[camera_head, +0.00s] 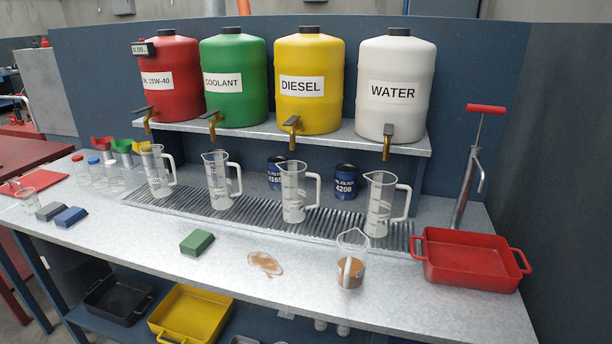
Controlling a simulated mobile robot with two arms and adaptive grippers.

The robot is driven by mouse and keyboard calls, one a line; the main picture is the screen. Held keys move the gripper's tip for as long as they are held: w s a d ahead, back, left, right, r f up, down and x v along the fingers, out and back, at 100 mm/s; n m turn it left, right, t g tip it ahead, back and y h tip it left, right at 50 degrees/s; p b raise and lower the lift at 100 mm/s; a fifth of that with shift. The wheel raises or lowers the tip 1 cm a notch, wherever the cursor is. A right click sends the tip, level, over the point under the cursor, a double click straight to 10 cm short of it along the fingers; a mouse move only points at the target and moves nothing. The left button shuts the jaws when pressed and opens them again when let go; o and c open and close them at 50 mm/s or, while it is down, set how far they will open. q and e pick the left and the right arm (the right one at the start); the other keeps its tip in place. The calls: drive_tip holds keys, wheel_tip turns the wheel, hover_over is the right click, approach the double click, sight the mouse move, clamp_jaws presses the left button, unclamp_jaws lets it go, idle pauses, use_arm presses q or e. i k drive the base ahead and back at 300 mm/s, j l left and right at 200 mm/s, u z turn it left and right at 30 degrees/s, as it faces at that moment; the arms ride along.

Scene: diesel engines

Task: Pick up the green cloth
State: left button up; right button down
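The green cloth (197,242) is a small folded block. It lies flat on the grey metal bench top (140,226), near the front edge and left of a brown spill. Nothing covers it or touches it. Neither of my grippers shows in the head view.
A brown puddle (265,264) and a beaker of brown liquid (352,262) are right of the cloth. Clear jugs (218,182) stand on a grate behind it. A blue cloth (70,216) and grey cloth (50,211) lie left. A red tray (468,262) sits right.

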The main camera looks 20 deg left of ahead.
sight(196, 242)
drive_tip(key=u, duration=1.25)
